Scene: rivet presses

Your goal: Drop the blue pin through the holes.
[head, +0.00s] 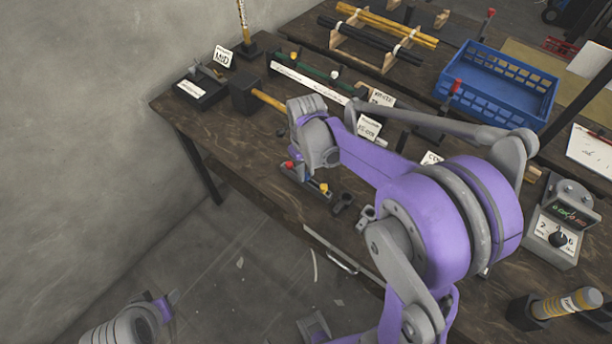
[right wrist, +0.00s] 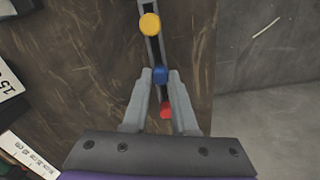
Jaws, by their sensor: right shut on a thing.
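The blue pin (right wrist: 161,74) stands between the fingertips of my right gripper (right wrist: 161,78), which is shut on it. In the right wrist view it is in line with a yellow-topped pin (right wrist: 150,24) and a red-topped pin (right wrist: 166,110) along a narrow dark holder. In the head view the red pin (head: 289,164) and yellow pin (head: 324,187) show near the table's front edge, just below my right wrist. I cannot tell whether the blue pin is still seated in its holder. My left gripper (head: 172,298) is low at the bottom left, away from the table; its jaws are unclear.
The dark wooden table (head: 225,145) holds a hammer (head: 262,98), labelled cards and a blue crate (head: 495,85). A grey control box (head: 562,222) and a yellow-grey cylinder (head: 568,303) stand at the right.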

